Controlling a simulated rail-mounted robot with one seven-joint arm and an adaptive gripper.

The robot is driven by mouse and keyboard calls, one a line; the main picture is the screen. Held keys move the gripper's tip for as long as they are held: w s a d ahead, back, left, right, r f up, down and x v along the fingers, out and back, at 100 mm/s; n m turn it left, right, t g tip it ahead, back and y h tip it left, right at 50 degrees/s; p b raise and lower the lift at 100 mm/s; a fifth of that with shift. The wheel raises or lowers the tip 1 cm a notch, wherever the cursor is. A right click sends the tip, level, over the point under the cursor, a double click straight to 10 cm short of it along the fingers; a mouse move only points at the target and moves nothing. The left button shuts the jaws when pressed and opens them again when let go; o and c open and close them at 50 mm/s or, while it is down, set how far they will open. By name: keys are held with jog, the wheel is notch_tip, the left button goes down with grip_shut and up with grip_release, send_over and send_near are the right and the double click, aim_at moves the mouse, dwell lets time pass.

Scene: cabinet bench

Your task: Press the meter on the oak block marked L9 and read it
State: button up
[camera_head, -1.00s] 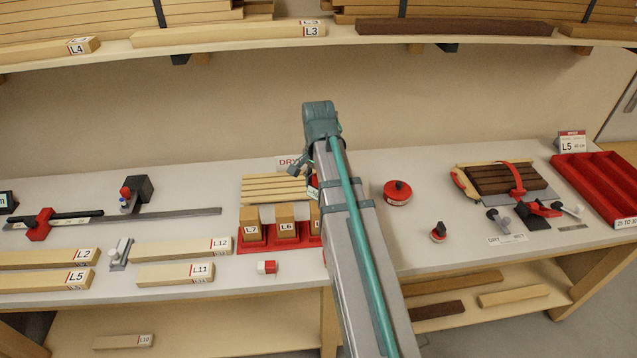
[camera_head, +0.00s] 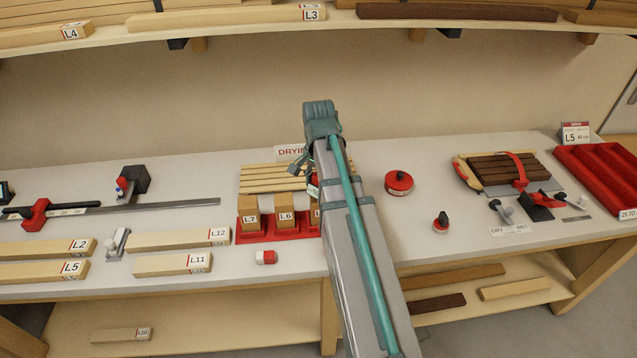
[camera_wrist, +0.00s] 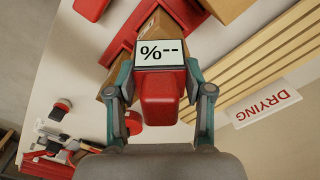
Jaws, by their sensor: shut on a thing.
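In the wrist view my gripper (camera_wrist: 160,88) is shut on a red meter (camera_wrist: 162,95), with a finger on each side. Its white screen (camera_wrist: 160,52) reads "%--". Oak blocks lie beyond it; one (camera_wrist: 160,22) shows just past the screen, but I cannot tell whether the meter touches it. In the head view, blocks L7 (camera_head: 250,213) and L6 (camera_head: 286,215) stand upright in a red tray (camera_head: 273,236). A third block (camera_head: 315,215) beside them is mostly hidden by my arm. No L9 mark is readable. The head view mostly hides the gripper.
Light slats (camera_head: 272,180) lie behind the red tray, near a DRYING sign (camera_head: 291,153). A red-white item (camera_head: 266,257) lies in front. Blocks L12 (camera_head: 190,237) and L11 (camera_head: 172,264) lie left.

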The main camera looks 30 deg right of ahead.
jog(key=shift+f, duration=0.6)
dwell(2.1)
jog(key=shift+r, duration=0.1)
jog(key=shift+r+p, duration=2)
jog(key=shift+r, duration=1.45)
